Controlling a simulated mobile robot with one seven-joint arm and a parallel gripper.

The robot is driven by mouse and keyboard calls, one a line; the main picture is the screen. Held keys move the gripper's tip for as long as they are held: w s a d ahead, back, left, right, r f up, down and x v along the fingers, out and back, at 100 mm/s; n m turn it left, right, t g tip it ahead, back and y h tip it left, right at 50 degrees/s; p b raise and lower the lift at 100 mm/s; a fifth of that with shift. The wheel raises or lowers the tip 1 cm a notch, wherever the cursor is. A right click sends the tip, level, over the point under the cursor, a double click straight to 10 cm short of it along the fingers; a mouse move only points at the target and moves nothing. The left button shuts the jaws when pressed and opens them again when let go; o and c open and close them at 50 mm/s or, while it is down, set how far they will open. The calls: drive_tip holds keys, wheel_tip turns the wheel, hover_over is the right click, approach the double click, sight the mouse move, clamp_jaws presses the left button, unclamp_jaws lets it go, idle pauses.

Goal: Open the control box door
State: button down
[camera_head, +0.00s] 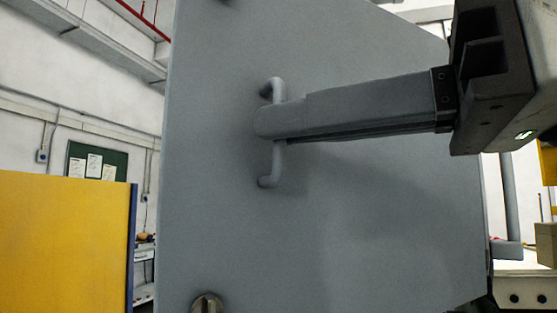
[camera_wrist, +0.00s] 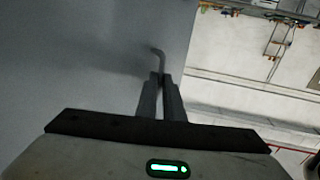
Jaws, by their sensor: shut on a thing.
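The grey control box door (camera_head: 370,230) fills the middle of the head view and also the left of the wrist view (camera_wrist: 70,60). Its handle (camera_head: 277,165) is a grey upright bar bent at both ends, near the door's left edge. My gripper (camera_head: 268,122) comes in from the right and is shut on the handle at its middle. In the wrist view the two fingers (camera_wrist: 161,82) close around the handle (camera_wrist: 158,56), with one end of it showing beyond them. The gripped part is hidden by the fingers. Whether the door is ajar I cannot tell.
A round metal lock or knob (camera_head: 207,303) sits low on the door. A yellow panel (camera_head: 65,245) with a blue edge stands at the lower left. A green notice board (camera_head: 97,162) hangs on the far wall. A grey post (camera_head: 509,200) stands at the right.

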drive_tip(key=s+d+n+g+y, duration=0.1)
drive_tip(key=s+d+n+g, duration=0.1)
drive_tip(key=s+d, duration=0.3)
drive_tip(key=shift+s+g+y+b, duration=0.3)
drive_tip(key=shift+s+g, duration=0.1)
drive_tip(key=shift+g, duration=0.5)
drive_tip(key=shift+d, duration=0.1)
drive_tip(key=c, duration=1.9)
unclamp_jaws()
drive_tip(key=p+v, duration=0.2)
drive_tip(key=v, duration=1.5)
drive_tip(key=shift+d, duration=0.2)
drive_tip(key=shift+r, duration=0.1)
